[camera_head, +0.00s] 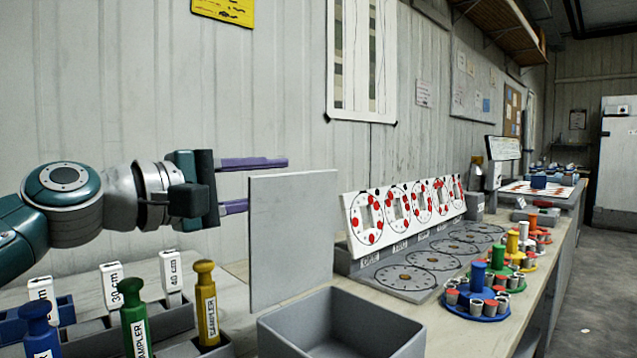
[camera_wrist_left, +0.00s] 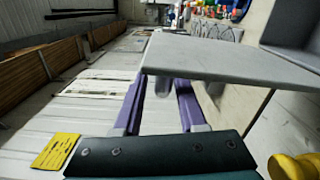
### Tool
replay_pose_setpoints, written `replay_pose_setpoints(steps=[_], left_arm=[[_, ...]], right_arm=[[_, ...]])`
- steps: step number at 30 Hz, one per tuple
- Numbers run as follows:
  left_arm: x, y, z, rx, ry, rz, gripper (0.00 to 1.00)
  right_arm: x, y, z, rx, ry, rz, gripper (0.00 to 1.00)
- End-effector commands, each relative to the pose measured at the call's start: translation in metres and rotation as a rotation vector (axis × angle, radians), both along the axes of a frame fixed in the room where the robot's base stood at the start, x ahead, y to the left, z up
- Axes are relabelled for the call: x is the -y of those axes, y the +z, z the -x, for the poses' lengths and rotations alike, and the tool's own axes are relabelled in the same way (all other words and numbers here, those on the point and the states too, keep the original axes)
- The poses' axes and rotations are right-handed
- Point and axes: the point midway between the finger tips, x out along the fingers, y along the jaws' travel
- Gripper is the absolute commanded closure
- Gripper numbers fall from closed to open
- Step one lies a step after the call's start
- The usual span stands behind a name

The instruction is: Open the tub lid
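The grey tub (camera_head: 345,325) stands at the bottom middle of the head view, open at the top. Its flat grey lid (camera_head: 290,240) stands about upright at the tub's left side; it also shows in the left wrist view (camera_wrist_left: 245,55). My left gripper (camera_head: 237,185) is at the lid's left, behind its upper part, with its two purple fingers apart. The lid hides part of the lower finger. In the wrist view a small grey knob (camera_wrist_left: 164,86) shows between the fingers at the lid; I cannot tell whether they touch it. My right gripper is not in view.
Yellow (camera_head: 206,300), green (camera_head: 136,328) and blue (camera_head: 39,330) samplers stand in holders at the front left. A panel with red-dotted circles (camera_head: 405,212) and trays of coloured cups (camera_head: 478,300) are to the right. A wall runs behind my arm.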

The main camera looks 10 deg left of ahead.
Motion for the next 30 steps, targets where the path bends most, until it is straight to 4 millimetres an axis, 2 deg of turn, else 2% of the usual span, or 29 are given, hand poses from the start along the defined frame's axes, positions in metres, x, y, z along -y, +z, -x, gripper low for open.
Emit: replay_pose_setpoints(steps=[12, 16, 24, 30], left_arm=[[-0.004, -0.002, 0.005, -0.003, 0.0, -0.003, 0.5], [-0.015, -0.002, 0.021, -0.003, 0.0, -0.005, 0.5], [-0.046, -0.003, 0.064, -0.004, -0.001, -0.006, 0.5], [-0.057, -0.002, 0.08, -0.003, -0.002, -0.002, 0.5]], right_arm=[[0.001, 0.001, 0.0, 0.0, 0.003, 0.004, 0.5], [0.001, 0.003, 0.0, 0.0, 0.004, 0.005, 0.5], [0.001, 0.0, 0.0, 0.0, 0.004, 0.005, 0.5], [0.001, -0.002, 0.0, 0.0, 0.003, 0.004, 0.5]])
